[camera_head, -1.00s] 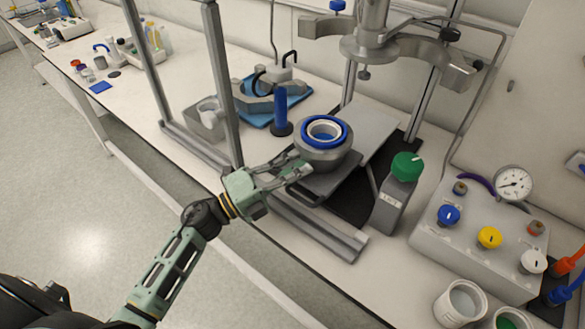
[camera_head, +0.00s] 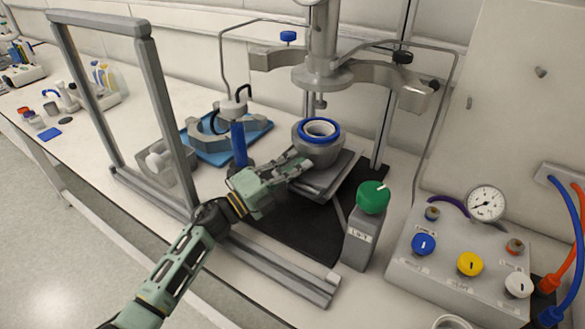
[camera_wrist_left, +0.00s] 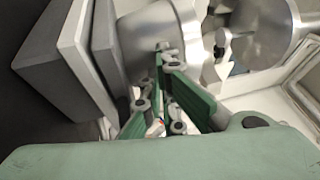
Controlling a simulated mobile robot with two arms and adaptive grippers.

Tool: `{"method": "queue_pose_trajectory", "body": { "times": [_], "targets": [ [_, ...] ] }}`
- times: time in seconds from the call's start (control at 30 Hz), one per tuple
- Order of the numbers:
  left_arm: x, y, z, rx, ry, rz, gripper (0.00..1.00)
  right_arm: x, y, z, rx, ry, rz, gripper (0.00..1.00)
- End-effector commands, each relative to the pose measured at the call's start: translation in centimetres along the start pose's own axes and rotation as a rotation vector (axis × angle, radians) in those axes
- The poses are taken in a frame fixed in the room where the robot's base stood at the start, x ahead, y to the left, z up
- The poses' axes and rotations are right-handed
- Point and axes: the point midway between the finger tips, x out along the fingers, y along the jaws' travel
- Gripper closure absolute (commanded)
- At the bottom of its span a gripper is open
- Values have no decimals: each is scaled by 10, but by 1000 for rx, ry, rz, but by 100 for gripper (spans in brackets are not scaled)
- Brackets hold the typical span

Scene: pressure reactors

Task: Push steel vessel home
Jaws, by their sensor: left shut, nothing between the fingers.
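The steel vessel (camera_head: 318,148) has a blue ring around its round opening. It stands upright on a grey sliding plate (camera_head: 330,180) in front of the reactor stand. My left gripper (camera_head: 300,163) is shut and empty, with its fingertips at the vessel's front left side. In the left wrist view the shut fingers (camera_wrist_left: 165,75) point at the vessel's steel wall (camera_wrist_left: 165,40) and appear to touch it. The reactor head (camera_head: 322,72) hangs above and behind the vessel. My right gripper is not in view.
A green-knobbed box (camera_head: 366,225) stands right of the plate. A control panel (camera_head: 455,255) with a gauge is further right. A grey frame (camera_head: 170,110) stands at the left. A blue-handled tool (camera_head: 239,146) and a blue tray (camera_head: 205,150) are left of the vessel.

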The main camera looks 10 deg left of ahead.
Motion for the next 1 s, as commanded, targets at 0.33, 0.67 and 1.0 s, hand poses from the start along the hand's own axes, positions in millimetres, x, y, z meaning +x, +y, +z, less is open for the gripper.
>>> {"method": "queue_pose_trajectory", "body": {
  "times": [0.33, 0.67, 1.0],
  "targets": [
    [3, -3, 2, 1, -5, -5, 100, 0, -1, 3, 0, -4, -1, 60],
    [-22, -1, 2, 0, -5, -2, 100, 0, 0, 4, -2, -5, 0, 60],
    [-72, -1, 0, 0, -3, -1, 100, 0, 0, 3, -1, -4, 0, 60]
  ]
}}
